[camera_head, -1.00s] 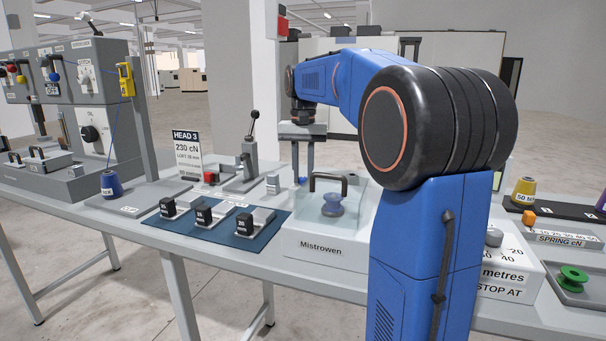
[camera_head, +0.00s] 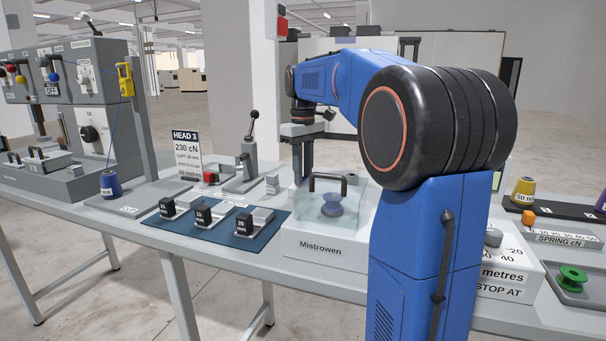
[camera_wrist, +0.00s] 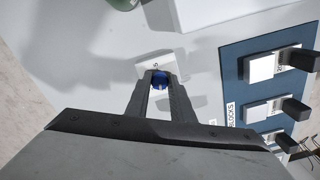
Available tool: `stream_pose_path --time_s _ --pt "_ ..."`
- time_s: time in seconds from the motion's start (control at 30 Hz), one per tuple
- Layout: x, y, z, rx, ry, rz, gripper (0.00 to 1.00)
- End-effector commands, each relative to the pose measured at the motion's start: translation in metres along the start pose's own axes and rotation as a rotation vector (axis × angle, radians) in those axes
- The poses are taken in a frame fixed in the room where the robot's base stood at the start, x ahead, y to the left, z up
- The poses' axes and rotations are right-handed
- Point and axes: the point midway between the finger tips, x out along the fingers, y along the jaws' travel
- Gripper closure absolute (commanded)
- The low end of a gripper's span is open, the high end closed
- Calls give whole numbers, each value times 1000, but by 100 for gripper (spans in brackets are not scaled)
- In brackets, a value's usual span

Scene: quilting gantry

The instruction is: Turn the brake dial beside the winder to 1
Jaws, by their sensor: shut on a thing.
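The brake dial shows in the wrist view as a blue knob (camera_wrist: 161,81) on a small pale plate (camera_wrist: 146,67) bearing a mark that looks like a 5. My gripper (camera_wrist: 160,89) is shut on this knob, one finger on each side. In the head view my gripper (camera_head: 302,178) reaches down behind the white winder, labelled Mistrowen (camera_head: 290,245), which has a clear cover over a blue bobbin (camera_head: 331,206). The knob is hidden there, and its pointer and most of its scale cannot be read.
My blue arm covers the bench right of the winder.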

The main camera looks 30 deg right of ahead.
Motion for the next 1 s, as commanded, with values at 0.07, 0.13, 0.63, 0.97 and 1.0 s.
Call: stream_pose_path --time_s 0.07,0.13,0.63,0.97,1.0 --pt "0 0 0 -47 2 1 100" --pt "0 0 0 -85 1 1 100" --pt "-1 0 0 -202 2 1 100" --pt "-1 0 0 -202 2 1 76" --pt "-1 0 0 -202 2 1 67"
